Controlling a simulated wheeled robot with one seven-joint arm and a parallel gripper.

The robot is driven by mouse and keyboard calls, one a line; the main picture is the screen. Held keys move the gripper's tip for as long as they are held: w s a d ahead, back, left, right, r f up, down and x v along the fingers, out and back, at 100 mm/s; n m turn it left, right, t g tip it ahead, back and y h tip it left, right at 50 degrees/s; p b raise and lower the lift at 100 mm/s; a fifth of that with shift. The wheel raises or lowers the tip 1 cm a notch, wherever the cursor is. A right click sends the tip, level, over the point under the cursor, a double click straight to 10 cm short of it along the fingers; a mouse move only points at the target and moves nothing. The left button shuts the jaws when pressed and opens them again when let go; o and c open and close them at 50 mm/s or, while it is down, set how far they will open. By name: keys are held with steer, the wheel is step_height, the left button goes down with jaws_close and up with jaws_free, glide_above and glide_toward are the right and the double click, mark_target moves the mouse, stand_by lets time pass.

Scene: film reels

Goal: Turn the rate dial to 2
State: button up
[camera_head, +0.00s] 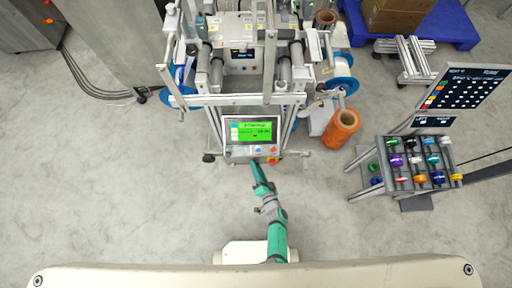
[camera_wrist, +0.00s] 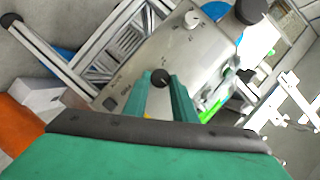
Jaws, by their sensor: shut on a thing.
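My gripper (camera_wrist: 161,82) has its two green fingers shut on a small black dial (camera_wrist: 160,75) on a grey metal panel (camera_wrist: 205,50). The fingers stand on either side of the dial. Its pointer and scale are too small or hidden to read, so its setting cannot be told. In the head view, my gripper (camera_head: 255,166) reaches the lower edge of the control panel (camera_head: 234,152), below a lit green screen (camera_head: 252,131). The fingers hide the dial there.
An orange roll (camera_head: 341,127) and a rack of coloured reels (camera_head: 410,158) stand to the right. The floor (camera_head: 130,200) at the left is clear.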

steer(key=shift+a, duration=0.15)
steer(key=shift+a+f+n+h, duration=0.1)
steer(key=shift+a+n+h, duration=0.2)
steer(key=shift+n+h, duration=2)
steer(key=shift+a+r+n+h, duration=0.1)
steer(key=shift+a+n+h, duration=0.2)
steer(key=shift+n+h, duration=1.95)
steer(key=shift+a+f+n+h, duration=0.1)
steer(key=shift+a+n+h, duration=0.4)
steer(key=shift+n, duration=3.35)
steer(key=shift+h, duration=0.25)
steer(key=shift+d, duration=0.15)
